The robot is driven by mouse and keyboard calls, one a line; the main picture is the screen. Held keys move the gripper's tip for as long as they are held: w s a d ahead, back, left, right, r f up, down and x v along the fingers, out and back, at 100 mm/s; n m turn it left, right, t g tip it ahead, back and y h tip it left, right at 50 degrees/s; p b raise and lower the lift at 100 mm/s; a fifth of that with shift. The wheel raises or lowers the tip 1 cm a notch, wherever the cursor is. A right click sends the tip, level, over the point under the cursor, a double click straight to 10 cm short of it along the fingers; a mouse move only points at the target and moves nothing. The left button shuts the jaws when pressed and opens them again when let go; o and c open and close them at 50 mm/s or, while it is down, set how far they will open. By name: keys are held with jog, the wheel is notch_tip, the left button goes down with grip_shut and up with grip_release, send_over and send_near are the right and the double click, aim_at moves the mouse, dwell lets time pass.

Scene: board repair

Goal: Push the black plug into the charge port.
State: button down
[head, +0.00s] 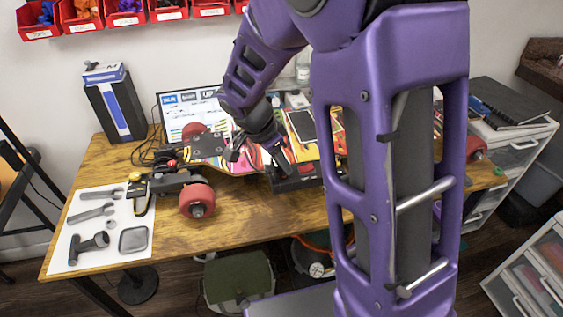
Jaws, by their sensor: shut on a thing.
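The electric skateboard (210,152) lies on the workbench with its bright graphic side up and red wheels at its ends. A black housing (298,182) shows at its near edge, under my gripper. My gripper (260,155) is low over the board, pointing down beside this housing. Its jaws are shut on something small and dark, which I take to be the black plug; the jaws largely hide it. I cannot make out the charge port, nor whether the plug touches it.
A white tool mat (84,254) with wrenches lies at the front left of the workbench (262,217). The bench front is mostly clear.

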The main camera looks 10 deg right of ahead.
jog(key=shift+f, duration=0.15)
jog(key=c, duration=0.6)
grip_release()
jog(key=shift+s, duration=0.1)
jog(key=shift+c, duration=0.2)
jog(key=shift+o, duration=0.8)
jog(key=shift+r, duration=0.4)
jog(key=shift+r+p, duration=0.45)
jog(key=shift+r, duration=0.65)
jog(key=shift+r, duration=0.15)
